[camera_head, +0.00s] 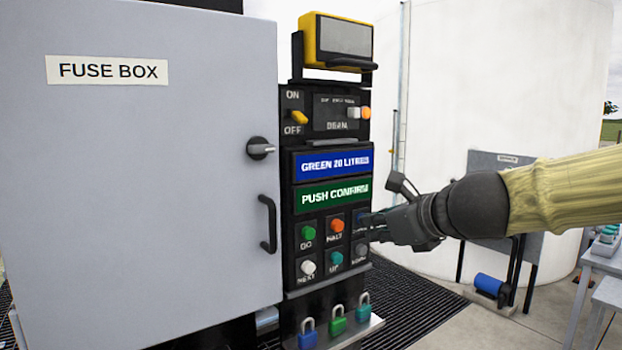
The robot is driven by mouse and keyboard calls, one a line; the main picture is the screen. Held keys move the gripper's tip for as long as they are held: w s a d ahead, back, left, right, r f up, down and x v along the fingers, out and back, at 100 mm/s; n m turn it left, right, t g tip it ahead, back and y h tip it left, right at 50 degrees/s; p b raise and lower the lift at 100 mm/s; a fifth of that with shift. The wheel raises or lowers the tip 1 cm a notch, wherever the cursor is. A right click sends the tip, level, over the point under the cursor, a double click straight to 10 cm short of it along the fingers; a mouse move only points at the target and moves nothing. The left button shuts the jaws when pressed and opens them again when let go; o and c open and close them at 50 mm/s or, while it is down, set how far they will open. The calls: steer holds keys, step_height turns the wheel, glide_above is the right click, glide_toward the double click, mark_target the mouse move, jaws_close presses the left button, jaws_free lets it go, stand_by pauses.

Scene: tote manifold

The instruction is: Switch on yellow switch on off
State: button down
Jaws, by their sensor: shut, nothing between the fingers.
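The yellow switch (299,117) is a small lever on the upper left of the black control panel, between the labels ON above and OFF below. Its tip lies close to the OFF label. My gripper (368,228) is dark grey and shut, with nothing seen in it. It comes in from the right at the panel's lower right buttons, below and to the right of the yellow switch. Its fingertips partly cover the right column of buttons, and I cannot tell whether they touch the panel.
A grey fuse box (140,200) with a black handle (268,224) stands left of the panel. A yellow-framed display (342,38) sits on top. A blue screen (333,162) reads GREEN 20 LITRES, a green screen (333,194) PUSH CONFIRM. A white tank (500,80) stands behind.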

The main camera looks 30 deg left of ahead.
mark_target(299, 117)
steer(key=s+a+r+y, duration=0.1)
steer(key=s+r, duration=0.2)
steer(key=r, duration=0.6)
steer(key=s+a+r+m+y+p, duration=0.1)
steer(key=s+r, duration=0.3)
steer(key=r, duration=0.5)
steer(key=shift+a+m+y, duration=0.3)
steer(key=shift+a+y, duration=0.1)
steer(key=shift+a, duration=0.05)
steer(key=shift+a, duration=0.1)
steer(key=x, duration=0.9)
steer(key=shift+w+a+f+p, duration=0.1)
steer(key=shift+w+a+p, duration=0.05)
steer(key=shift+a+p, duration=0.2)
